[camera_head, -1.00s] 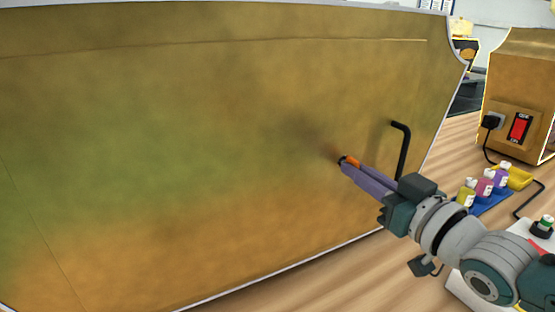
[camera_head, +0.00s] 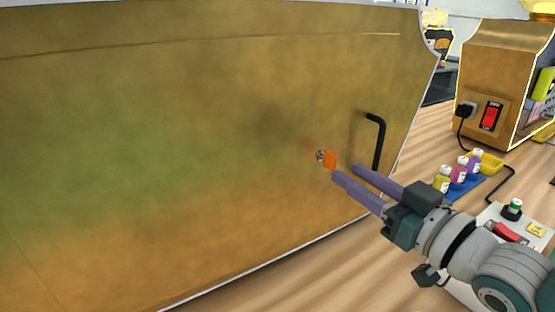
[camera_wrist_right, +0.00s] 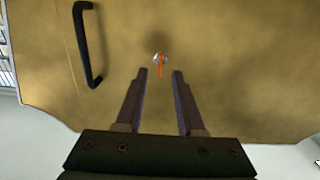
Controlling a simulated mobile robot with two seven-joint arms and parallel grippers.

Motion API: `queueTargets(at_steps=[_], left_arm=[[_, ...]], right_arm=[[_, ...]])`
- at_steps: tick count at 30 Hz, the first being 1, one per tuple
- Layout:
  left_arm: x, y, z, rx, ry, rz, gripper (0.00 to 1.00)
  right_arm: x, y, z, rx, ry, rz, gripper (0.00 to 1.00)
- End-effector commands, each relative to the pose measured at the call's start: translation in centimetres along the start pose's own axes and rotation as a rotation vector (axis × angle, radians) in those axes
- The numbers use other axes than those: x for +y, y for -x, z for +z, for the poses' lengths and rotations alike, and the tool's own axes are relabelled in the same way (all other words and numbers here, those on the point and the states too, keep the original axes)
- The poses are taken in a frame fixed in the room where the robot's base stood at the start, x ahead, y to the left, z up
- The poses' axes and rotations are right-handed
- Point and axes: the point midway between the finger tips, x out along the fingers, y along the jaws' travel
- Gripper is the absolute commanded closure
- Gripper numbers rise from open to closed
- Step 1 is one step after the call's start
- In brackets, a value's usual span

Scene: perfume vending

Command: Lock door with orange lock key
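The door (camera_head: 200,150) is a large brassy panel filling most of the head view, and it looks shut. The orange lock key (camera_head: 329,160) sits in a small round metal lock (camera_head: 320,155) on the door. The key also shows in the right wrist view (camera_wrist_right: 159,70), edge-on and upright there. My right gripper (camera_head: 345,172) is open and empty. Its two purple fingers point at the key from a short distance, with the key just beyond and between the tips in the wrist view (camera_wrist_right: 159,74). My left gripper is not in view.
A black door handle (camera_head: 377,140) stands out right of the lock, close to my right fingers.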

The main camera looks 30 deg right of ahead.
Motion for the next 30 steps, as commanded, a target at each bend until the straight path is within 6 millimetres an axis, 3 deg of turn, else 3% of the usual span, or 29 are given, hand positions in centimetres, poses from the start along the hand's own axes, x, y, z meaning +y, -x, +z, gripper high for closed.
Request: queueTargets(at_steps=[3, 10, 30], left_arm=[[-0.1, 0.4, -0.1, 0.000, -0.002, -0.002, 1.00], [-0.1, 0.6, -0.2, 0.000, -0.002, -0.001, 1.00], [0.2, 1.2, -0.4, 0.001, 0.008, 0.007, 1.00]], right_arm=[[0.0, 2.4, 0.0, -0.003, 0.000, 0.000, 0.62], [0.0, 5.0, 0.0, -0.001, 0.000, 0.000, 0.62], [-0.5, 5.3, -0.2, -0.032, -0.002, 0.000, 0.62]])
